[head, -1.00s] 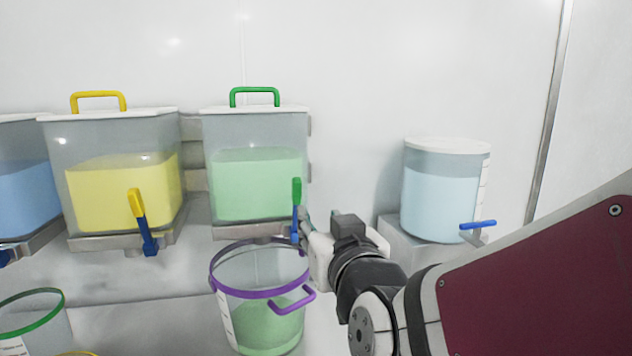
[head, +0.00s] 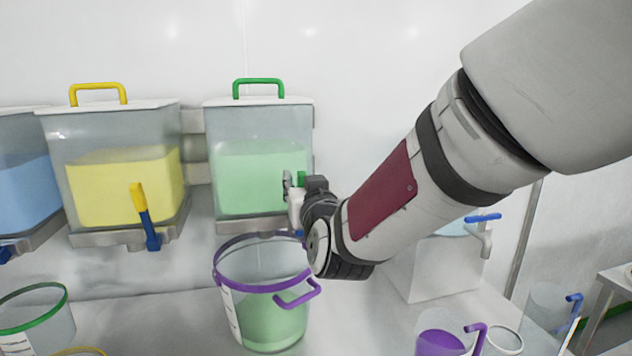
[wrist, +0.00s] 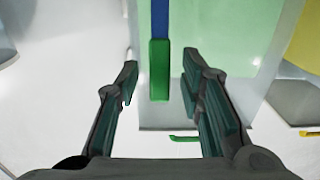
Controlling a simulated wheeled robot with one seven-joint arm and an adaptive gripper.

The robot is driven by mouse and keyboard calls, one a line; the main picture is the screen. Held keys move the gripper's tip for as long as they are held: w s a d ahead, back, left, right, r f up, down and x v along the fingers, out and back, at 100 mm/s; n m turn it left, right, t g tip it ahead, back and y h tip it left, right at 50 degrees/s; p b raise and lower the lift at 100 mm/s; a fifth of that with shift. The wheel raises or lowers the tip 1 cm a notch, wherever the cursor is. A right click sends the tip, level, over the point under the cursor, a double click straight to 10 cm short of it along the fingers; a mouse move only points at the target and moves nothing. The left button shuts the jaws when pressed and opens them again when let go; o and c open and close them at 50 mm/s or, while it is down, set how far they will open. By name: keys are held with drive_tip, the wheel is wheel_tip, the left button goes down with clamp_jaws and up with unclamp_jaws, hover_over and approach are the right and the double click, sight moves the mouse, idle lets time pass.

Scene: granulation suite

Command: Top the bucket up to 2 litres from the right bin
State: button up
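The right bin (head: 258,150) is a clear hopper of green material with a green lid handle (head: 259,82). Its lever, blue with a green end (wrist: 159,70), lies between my fingers in the wrist view, with gaps on both sides. In the head view my wrist hides most of it. My gripper (wrist: 160,80) is open around the lever. The bucket (head: 262,262), clear with a purple rim and handle, stands upright below the bin, partly filled with green material. Its scale is too small to read. No falling stream is visible.
A yellow bin (head: 120,190) with its own lever and a blue bin (head: 25,185) hang to the left. A green-rimmed bucket (head: 35,318) stands lower left. A blue-handled tap (head: 482,220) and a container of purple material (head: 440,342) are on the right.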

drive_tip(key=shift+w+a, duration=0.2)
drive_tip(key=shift+w, duration=0.45)
clamp_jaws()
drive_tip(key=shift+s+f+b, duration=0.15)
drive_tip(key=shift+b, duration=0.55)
drive_tip(key=s+d+f+t+y+b, duration=0.1)
drive_tip(key=s+f+t+b, duration=0.2)
drive_tip(key=b, duration=2)
drive_tip(key=s+t, duration=0.2)
drive_tip(key=t, duration=0.1)
drive_tip(key=shift+d+y, duration=0.3)
drive_tip(key=shift+y, duration=0.1)
drive_tip(key=shift+s+b, duration=0.2)
drive_tip(key=shift+b, duration=0.4)
